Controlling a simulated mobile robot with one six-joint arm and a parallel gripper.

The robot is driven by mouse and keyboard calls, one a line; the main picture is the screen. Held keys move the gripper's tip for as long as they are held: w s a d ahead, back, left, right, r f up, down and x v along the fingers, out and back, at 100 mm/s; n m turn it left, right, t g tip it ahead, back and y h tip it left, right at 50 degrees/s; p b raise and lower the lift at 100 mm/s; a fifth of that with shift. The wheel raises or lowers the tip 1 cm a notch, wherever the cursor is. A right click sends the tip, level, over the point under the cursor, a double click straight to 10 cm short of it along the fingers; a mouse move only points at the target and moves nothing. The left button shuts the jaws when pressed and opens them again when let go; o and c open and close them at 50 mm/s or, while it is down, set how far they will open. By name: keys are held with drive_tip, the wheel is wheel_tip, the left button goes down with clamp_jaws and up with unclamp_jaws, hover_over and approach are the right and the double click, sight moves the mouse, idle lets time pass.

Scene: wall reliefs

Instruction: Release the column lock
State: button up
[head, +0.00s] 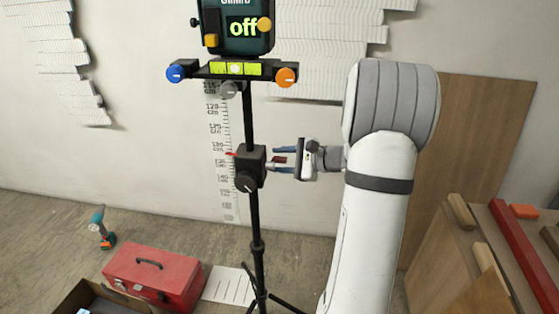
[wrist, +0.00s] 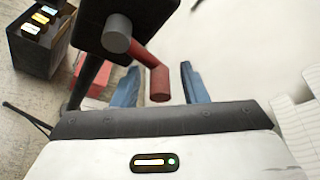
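The column lock looks like a dark block (head: 253,163) on the black column (head: 255,215), with a red cranked lever (wrist: 158,82) on its side. In the wrist view the lever joins a grey round hub (wrist: 117,33) on the dark block, and its end stands between my two blue fingers. My gripper (head: 279,157) is open around the lever end, with a gap visible on each side. In the head view the fingers point left at the block, and the lever shows as a small red piece between them.
A scale (head: 221,150) marks the wall behind. A red toolbox (head: 155,277) stands on the floor; boards (head: 470,150) lean at right.

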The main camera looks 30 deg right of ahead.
drive_tip(key=shift+c, duration=0.6)
clamp_jaws()
drive_tip(key=shift+f+b, duration=0.1)
drive_tip(key=shift+b, duration=0.5)
drive_tip(key=n+b, duration=0.1)
drive_tip(key=b, duration=0.1)
drive_tip(key=shift+t+b, duration=0.3)
drive_tip(key=shift+b, duration=0.1)
drive_tip(key=shift+w+r+n+b, duration=0.1)
drive_tip(key=shift+r+n+b, duration=0.35)
drive_tip(key=shift+b, duration=0.6)
drive_tip(key=shift+r+n+t+b, duration=0.25)
drive_tip(key=shift+r+t+b, duration=0.1)
drive_tip(key=shift+r+t, duration=0.1)
